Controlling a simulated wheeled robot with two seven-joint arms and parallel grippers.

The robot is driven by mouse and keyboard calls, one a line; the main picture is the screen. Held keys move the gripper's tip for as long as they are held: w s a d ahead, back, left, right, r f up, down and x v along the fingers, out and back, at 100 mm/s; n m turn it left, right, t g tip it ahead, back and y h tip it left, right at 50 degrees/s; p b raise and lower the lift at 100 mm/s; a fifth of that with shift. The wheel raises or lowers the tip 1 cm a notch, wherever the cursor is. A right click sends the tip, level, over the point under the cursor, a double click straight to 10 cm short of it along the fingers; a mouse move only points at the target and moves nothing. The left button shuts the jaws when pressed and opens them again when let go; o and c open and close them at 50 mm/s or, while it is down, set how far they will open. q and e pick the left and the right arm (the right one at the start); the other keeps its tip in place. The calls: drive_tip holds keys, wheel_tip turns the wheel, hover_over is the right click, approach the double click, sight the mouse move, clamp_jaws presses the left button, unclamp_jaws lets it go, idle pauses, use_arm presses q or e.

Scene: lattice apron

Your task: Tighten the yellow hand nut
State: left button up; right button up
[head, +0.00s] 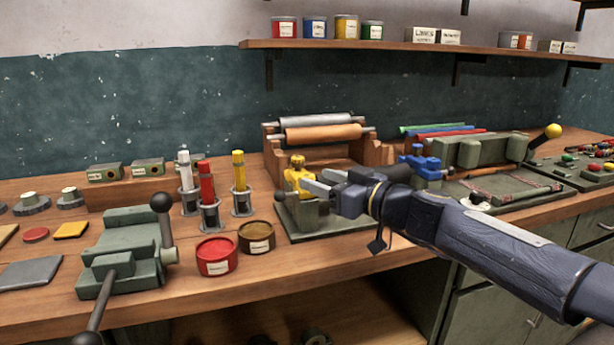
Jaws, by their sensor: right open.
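The yellow hand nut (296,176) sits on top of a grey-green fixture (308,214) near the middle of the bench. It is upright, with a knob-like top and a wider body below. My right gripper (318,186) comes in from the right, with its fingers pointing left at the nut's right side. It is open, and its fingertips are very close to the nut. I cannot tell whether they touch it. The gripper hides part of the fixture's right side. My left gripper is not in view.
Red and brown tins (216,256) stand left of the fixture. Upright red, white and yellow tubes (207,182) stand behind them. A green vice with ball handles (125,255) is at the left. Rollers on a wooden stand (322,133) are behind. A blue hand nut (426,165) lies to the right.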

sight(313, 178)
drive_tip(key=shift+p+x, duration=0.45)
drive_tip(key=shift+x, duration=1.8)
drive_tip(key=shift+c, duration=0.3)
drive_tip(key=c, duration=0.9)
